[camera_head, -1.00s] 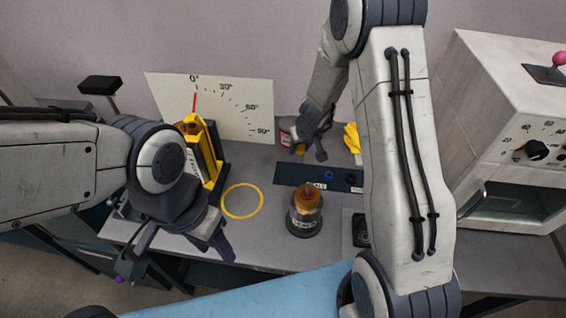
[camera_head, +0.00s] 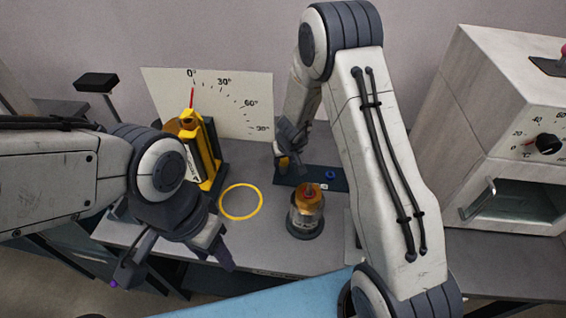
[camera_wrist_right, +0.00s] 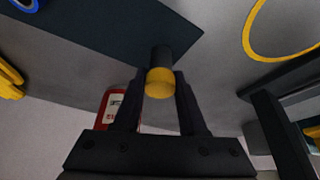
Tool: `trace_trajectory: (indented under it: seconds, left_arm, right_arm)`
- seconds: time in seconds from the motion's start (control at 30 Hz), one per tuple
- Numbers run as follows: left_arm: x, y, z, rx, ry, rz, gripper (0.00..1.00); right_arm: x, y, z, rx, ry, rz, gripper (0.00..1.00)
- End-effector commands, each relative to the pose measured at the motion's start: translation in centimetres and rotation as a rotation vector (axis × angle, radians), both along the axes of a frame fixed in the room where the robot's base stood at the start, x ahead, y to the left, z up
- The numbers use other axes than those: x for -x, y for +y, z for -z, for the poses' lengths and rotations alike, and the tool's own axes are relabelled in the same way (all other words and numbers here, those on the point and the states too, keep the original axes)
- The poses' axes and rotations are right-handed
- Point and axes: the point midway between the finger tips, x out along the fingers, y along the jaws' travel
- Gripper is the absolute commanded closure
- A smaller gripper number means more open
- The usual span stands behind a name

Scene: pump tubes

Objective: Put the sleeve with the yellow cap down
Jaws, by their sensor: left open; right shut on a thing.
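My right gripper (camera_head: 288,158) is shut on the sleeve with the yellow cap (camera_head: 284,163), over the left end of the dark mat (camera_head: 318,177). In the right wrist view, the yellow cap (camera_wrist_right: 159,83) faces the camera between the fingers, and the sleeve's dark body points away toward the mat (camera_wrist_right: 120,35). I cannot tell whether its far end touches the mat. My left gripper (camera_head: 172,262) is open and empty at the table's front left.
A yellow ring (camera_head: 222,207) marks the table. A glass vessel with amber content (camera_head: 306,212) stands right of it. A yellow stand (camera_head: 207,150) is before the angle chart (camera_head: 240,100). A red labelled container (camera_wrist_right: 112,108) is beside the right fingers. An oven (camera_head: 510,200) is at right.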

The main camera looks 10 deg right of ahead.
Motion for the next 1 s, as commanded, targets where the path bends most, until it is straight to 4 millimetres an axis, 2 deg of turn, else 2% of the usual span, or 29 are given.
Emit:
trace_trajectory:
  seconds: [0.17, 0.2, 0.23, 0.27, 0.53, 0.67, 0.77, 1.0]
  left_arm:
    - [0.0, 0.0, 0.5, 0.0, 0.0, 0.0, 0.5]
    - [0.0, 0.0, 0.3, 0.0, 0.0, 0.0, 0.5]
    - [0.0, 0.0, 0.3, 0.0, 0.0, 0.0, 0.5]
    - [0.0, 0.0, 0.3, 0.0, 0.0, 0.0, 0.5]
    - [0.0, 0.0, 0.3, 0.0, 0.0, 0.0, 0.5]
    - [0.0, 0.0, -0.3, 0.0, 0.0, 0.0, 0.5]
    - [0.0, 0.0, -1.1, 0.0, 0.0, 0.0, 0.5]
    - [0.0, 0.0, -4.1, 0.0, 0.0, 0.0, 0.5]
  right_arm:
    - [0.0, 0.0, 0.5, 0.0, 0.0, 0.0, 1.0]
    - [0.0, 0.0, 0.3, 0.0, 0.0, 0.0, 0.48]
    - [0.0, 0.0, 0.3, 0.0, 0.0, 0.0, 0.36]
    - [0.0, 0.0, 0.3, 0.0, 0.0, 0.0, 0.29]
    - [0.0, 0.0, 0.3, 0.0, 0.0, 0.0, 0.29]
    - [0.0, 0.0, -0.3, 0.0, 0.0, 0.0, 0.29]
    - [0.5, 0.0, -1.9, 0.0, -0.002, 0.0, 0.29]
    - [2.5, -0.2, -7.0, 0.0, -0.002, -0.001, 0.29]
